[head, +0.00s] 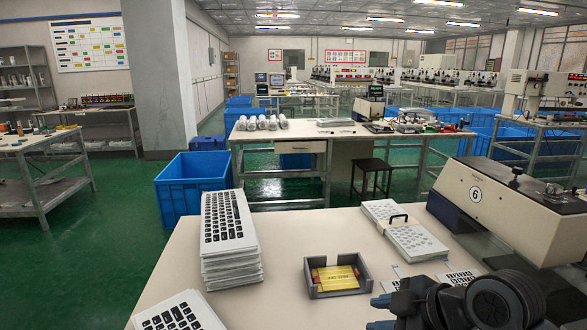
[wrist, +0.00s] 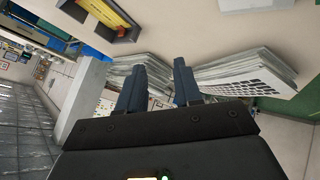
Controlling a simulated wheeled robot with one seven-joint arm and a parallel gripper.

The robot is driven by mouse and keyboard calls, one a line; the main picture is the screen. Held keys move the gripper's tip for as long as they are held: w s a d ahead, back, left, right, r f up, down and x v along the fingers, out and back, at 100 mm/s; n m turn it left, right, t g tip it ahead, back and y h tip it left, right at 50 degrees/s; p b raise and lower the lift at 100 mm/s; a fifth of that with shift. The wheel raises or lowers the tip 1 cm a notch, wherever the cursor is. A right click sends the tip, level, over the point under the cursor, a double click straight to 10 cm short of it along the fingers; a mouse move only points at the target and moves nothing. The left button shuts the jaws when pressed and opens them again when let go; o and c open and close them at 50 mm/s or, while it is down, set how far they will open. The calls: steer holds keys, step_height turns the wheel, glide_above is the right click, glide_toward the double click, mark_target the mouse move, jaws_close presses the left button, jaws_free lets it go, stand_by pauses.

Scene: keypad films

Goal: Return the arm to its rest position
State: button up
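My gripper (head: 380,312) is at the lower right of the head view, above the near right part of the pale table. In the wrist view my gripper (wrist: 160,63) has its two dark blue fingers apart, with nothing visible between them. Part of my arm is cut off by the lower edge of the head view.
On the table (head: 290,235) are a tall stack of keypad films (head: 228,225), a nearer stack (head: 180,314), a clipped stack (head: 405,232) and a dark tray (head: 312,278) with a yellow card (head: 338,278). A machine marked 6 (head: 500,205) stands right. A blue bin (head: 192,187) stands behind.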

steer(key=s+a+r+m+t, duration=0.1)
steer(key=s+a+m+t, duration=0.45)
steer(key=a+m, duration=0.4)
steer(key=s+f+m+t+h, duration=0.1)
steer(key=s+f+m+h, duration=0.1)
steer(key=s+m, duration=0.35)
steer(key=s+d+h, duration=0.1)
steer(key=s+d, duration=0.3)
steer(key=s, duration=0.6)
steer(key=s+d+r+h, duration=0.1)
steer(key=s+d, duration=0.3)
steer(key=s, duration=0.6)
steer(key=s+d+r+h, duration=0.1)
steer(key=s+d, duration=0.3)
steer(key=s, duration=0.6)
steer(key=shift+d+r+t+h, duration=0.2)
steer(key=shift+t+h, duration=0.1)
steer(key=shift+t, duration=0.15)
